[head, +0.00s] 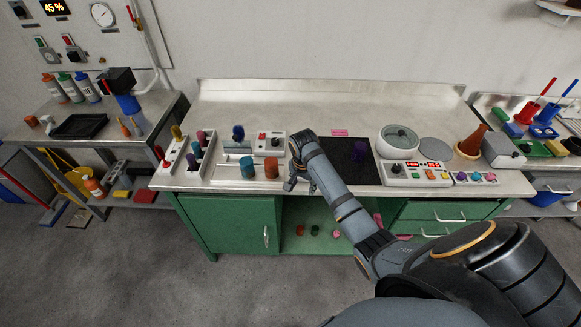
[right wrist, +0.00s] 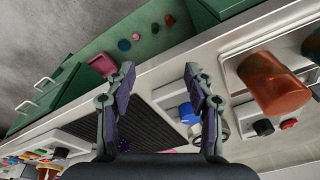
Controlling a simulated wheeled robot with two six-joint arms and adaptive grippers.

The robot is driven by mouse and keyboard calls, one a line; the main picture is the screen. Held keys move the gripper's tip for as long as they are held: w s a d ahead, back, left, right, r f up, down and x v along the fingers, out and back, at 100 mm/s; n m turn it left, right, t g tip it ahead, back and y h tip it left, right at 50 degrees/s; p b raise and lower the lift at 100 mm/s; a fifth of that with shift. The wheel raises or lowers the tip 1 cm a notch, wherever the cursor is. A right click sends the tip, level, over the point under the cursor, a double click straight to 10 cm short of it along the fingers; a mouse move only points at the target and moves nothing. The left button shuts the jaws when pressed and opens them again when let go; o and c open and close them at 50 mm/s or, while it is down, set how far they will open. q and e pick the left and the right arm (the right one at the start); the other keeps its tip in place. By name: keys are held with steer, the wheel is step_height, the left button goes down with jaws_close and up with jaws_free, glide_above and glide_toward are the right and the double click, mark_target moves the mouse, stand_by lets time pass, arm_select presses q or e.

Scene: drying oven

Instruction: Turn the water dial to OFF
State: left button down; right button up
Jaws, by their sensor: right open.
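In the right wrist view a blue knob (right wrist: 188,113), which may be the water dial, sits on a pale base beside a dark ribbed mat (right wrist: 160,122). It is partly behind one finger, its marks cannot be read, and in the head view my right arm seems to hide it. My right gripper (head: 291,183) is at the front edge of the middle bench, left of the dark mat (head: 345,162). In the right wrist view its fingers (right wrist: 160,76) are apart with nothing between them. My left gripper is not in view.
An orange-brown cylinder (head: 271,168) and a teal one (head: 247,168) stand left of my gripper. A white control box (head: 270,143) is behind them. A panel with displays (head: 418,174) is right of the mat. The back of the bench (head: 290,98) is clear.

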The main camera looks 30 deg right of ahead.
steer(key=w+d+r+m, duration=0.2)
steer(key=w+r+m, duration=0.1)
steer(key=w+d+r+m, duration=0.1)
steer(key=w, duration=0.1)
steer(key=shift+w+d+r+g, duration=0.2)
steer(key=shift+r+g, duration=0.05)
steer(key=shift+g, duration=0.05)
steer(key=w+d+r+m+y, duration=0.1)
steer(key=w+d+r+m, duration=0.15)
steer(key=r+m, duration=0.3)
steer(key=shift+n+g, duration=0.3)
steer(key=shift+n, duration=0.05)
steer(key=f, duration=0.6)
steer(key=f+p, duration=0.1)
steer(key=f, duration=0.2)
steer(key=shift+w+a+f, duration=0.25)
steer(key=shift+a+f, duration=0.1)
steer(key=shift+f, duration=0.05)
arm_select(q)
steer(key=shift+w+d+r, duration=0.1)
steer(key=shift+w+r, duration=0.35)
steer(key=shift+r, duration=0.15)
arm_select(e)
steer(key=shift+c, duration=0.2)
jaws_close()
